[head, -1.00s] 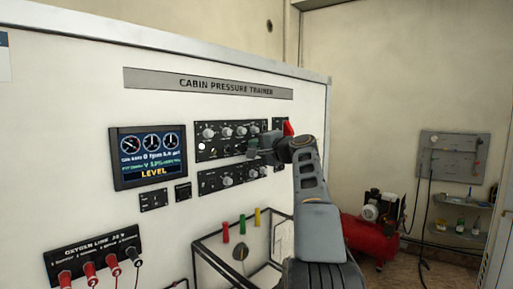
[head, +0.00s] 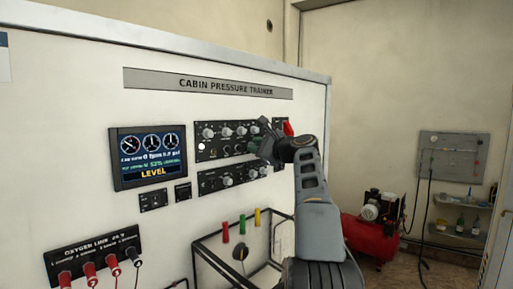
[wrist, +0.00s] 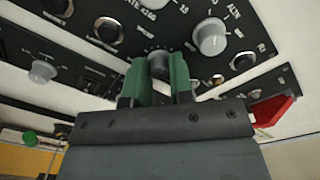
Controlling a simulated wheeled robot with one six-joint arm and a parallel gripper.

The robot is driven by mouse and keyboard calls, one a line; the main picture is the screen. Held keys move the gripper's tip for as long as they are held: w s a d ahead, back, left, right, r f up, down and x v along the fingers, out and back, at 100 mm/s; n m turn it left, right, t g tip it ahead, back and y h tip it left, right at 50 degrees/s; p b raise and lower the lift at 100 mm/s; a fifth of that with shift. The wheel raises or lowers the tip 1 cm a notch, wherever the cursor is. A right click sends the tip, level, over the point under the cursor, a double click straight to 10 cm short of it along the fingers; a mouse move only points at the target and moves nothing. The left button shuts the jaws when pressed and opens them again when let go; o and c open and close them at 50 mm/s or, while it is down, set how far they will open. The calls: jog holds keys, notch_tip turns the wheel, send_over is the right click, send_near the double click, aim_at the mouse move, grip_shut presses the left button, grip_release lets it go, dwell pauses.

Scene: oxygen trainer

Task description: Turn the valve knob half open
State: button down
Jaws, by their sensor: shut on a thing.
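My gripper (head: 262,141) is at the right end of the upper black control panel (head: 217,153) on the trainer wall. In the wrist view its two green fingers (wrist: 160,75) are shut on a round grey knob (wrist: 159,62), one on each side. This knob's pointer mark and most of its label are hidden by the fingers. The gripper sits tilted on the panel face in the head view. The screen (head: 148,156) reads LEVEL, with a small green line that seems to say about 52%.
Another grey knob (wrist: 210,37) is close on the right, and a red part (wrist: 272,108) is near the gripper's right side. A lower panel (head: 233,177) lies below. A black frame (head: 207,246), red compressor (head: 369,236) and oxygen line panel (head: 93,254) are around.

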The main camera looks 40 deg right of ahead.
jog(key=shift+m, duration=1.5)
jog(key=c, duration=1)
grip_release()
jog(key=s+d+b, duration=0.2)
jog(key=s+b, duration=0.2)
jog(key=s, duration=0.9)
jog(key=shift+s+d+r, duration=0.15)
jog(key=shift+s+d, duration=0.1)
jog(key=shift+d, duration=0.15)
jog(key=shift+a, duration=0.1)
